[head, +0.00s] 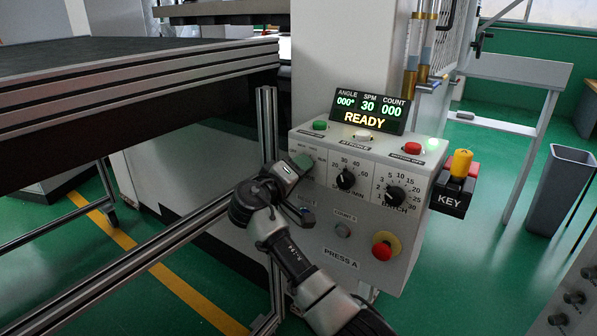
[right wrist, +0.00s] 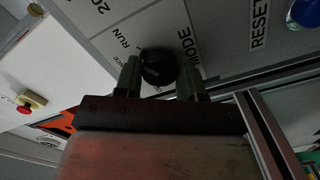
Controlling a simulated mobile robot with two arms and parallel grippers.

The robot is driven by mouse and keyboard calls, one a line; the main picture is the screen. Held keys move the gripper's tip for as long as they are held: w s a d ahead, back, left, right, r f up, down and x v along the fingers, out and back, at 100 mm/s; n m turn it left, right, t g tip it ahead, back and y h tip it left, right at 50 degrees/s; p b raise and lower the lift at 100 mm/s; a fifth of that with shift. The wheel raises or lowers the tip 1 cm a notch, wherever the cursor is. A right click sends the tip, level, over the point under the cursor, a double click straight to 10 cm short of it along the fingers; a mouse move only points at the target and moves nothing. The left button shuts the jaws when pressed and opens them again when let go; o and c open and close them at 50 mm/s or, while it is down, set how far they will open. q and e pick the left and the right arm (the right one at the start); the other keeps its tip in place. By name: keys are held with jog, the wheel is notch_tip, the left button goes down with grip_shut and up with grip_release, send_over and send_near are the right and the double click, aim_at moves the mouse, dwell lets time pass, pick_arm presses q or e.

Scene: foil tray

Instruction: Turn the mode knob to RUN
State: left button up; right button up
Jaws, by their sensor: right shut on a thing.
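The mode knob (right wrist: 158,67) is a round black knob on the grey control panel (head: 365,222). In the right wrist view it sits between the two fingers of my right gripper (right wrist: 160,78), which is shut on it. The RUN label is up and left of the knob, and the MODE label is to its right. The knob's pointer is too dark to read surely. In the head view my right gripper (head: 300,167) is at the panel's upper left and hides the knob. My left gripper is not in view.
The display (head: 368,110) reads READY. Two black dials (head: 346,179) (head: 396,195), a grey button (head: 343,229) and a red emergency stop (head: 382,250) are right of my gripper. A KEY block (head: 452,199) juts from the panel's right side. Metal rails stand at left.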

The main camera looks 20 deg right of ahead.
jog(key=shift+f, duration=0.1)
jog(key=o, duration=0.9)
jog(key=v, duration=1)
jog(key=shift+s+a, duration=0.3)
